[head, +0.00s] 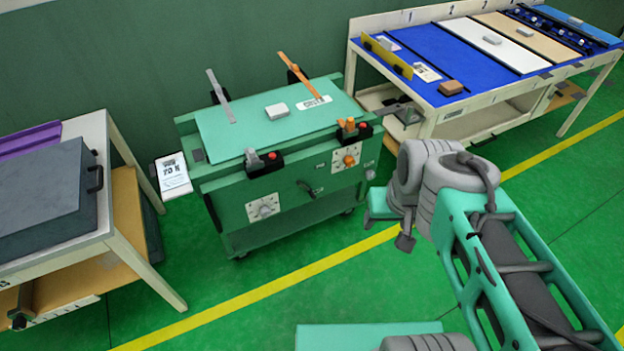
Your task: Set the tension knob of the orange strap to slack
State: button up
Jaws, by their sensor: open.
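The green bench cart (225,185) stands at the centre in the head view. The orange strap (298,72) slants from a dark holder at its back edge, its near end over the top by a label. An orange clip (348,125) with a black base sits at the front edge, apart from the strap. Below it, the orange tension knob (349,160) sits on a pale dial plate on the front face; its setting is too small to read. My arm stands at the right, its bulky grey joint right of the knob. I cannot make out my gripper.
A grey strap (220,95), grey clip (253,160) and pale knob (264,206) form a second set on the left. A white block (277,110) lies on top. A blue-topped table (435,62) stands right, a grey case (45,200) left. The floor in front is clear.

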aim_at(349, 161)
jog(key=k, duration=0.5)
jog(key=z, duration=0.75)
jog(key=i, duration=0.85)
jog(key=u, duration=2.15)
